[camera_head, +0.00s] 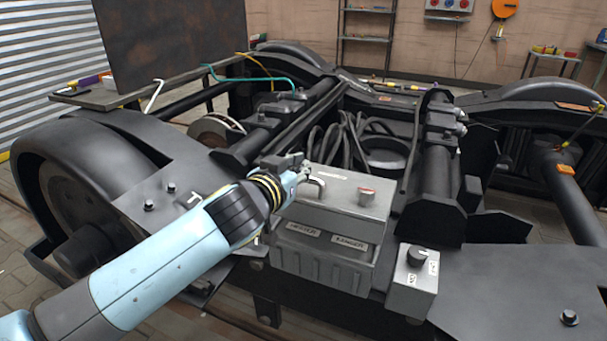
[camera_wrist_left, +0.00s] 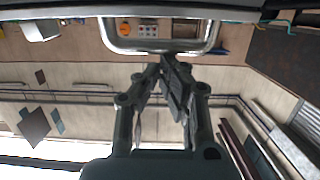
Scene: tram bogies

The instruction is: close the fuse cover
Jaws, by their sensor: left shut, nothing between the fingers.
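The fuse cover (camera_head: 336,192) appears to be the light grey lid on top of the grey box (camera_head: 322,255) in the middle of the head view. It looks down or nearly down; I cannot tell whether it is fully seated. A metal handle (camera_head: 313,188) is on its left part, and a bright metal loop (camera_wrist_left: 160,51) shows in the left wrist view. My left gripper (camera_head: 300,164) is shut and empty at the lid's back left corner. Its fingertips (camera_wrist_left: 170,60) appear close to the loop; contact is unclear. My right gripper is not in view.
A small switch box (camera_head: 414,283) is to the right. Black bogie beams and a large wheel (camera_head: 75,190) surround the box. A dark upright panel (camera_head: 170,40) stands at the back left.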

